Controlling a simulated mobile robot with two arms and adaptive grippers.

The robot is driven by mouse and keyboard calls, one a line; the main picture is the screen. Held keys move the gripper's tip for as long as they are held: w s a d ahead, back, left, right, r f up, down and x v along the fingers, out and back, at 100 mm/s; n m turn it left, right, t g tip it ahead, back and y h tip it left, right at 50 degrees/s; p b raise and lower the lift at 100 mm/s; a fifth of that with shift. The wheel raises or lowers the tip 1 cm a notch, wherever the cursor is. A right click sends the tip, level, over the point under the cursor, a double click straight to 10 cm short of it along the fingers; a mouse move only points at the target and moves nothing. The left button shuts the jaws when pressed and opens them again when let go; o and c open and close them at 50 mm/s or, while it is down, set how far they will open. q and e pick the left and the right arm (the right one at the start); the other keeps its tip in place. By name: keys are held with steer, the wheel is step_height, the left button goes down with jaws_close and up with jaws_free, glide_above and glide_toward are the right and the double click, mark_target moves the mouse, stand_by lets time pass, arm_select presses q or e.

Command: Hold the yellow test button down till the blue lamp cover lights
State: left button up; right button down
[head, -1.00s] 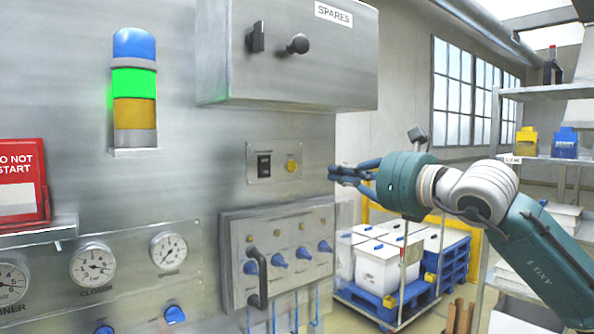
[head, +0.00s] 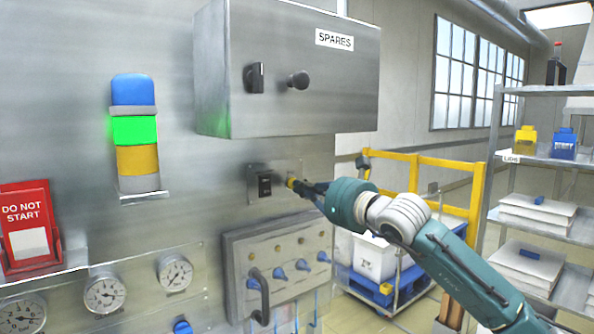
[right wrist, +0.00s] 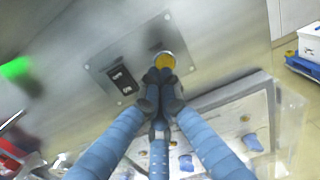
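The yellow test button (right wrist: 165,61) sits on a small metal plate beside a black switch (right wrist: 122,79); it also shows in the head view (head: 290,182). My right gripper (head: 298,186) has its blue fingers drawn together, with nothing between them. In the right wrist view its fingertips (right wrist: 160,76) are at the button's lower edge; I cannot tell whether they touch or press it. The blue lamp cover (head: 133,89) tops the lamp stack and looks unlit. The green section (head: 135,130) below it glows; the amber section (head: 138,160) is dull. My left gripper is out of view.
A grey SPARES box (head: 300,80) juts from the wall above the button. A valve panel (head: 285,240) with blue knobs and a black handle lies below. A red DO NOT START sign (head: 28,205) stands at left. Shelves (head: 560,160) and a yellow rail (head: 425,163) are at right.

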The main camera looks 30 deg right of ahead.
mark_target(291, 180)
steer(key=shift+w+a+p, duration=0.1)
steer(key=shift+w+p, duration=0.45)
steer(key=shift+w, duration=0.65)
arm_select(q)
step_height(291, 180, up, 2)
arm_select(e)
steer(key=shift+w+b, duration=0.4)
steer(key=shift+w, duration=0.05)
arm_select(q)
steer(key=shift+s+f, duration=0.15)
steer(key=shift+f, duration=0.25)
arm_select(e)
steer(key=shift+r, duration=0.3)
steer(key=shift+s+r, duration=0.1)
steer(key=shift+r, duration=0.1)
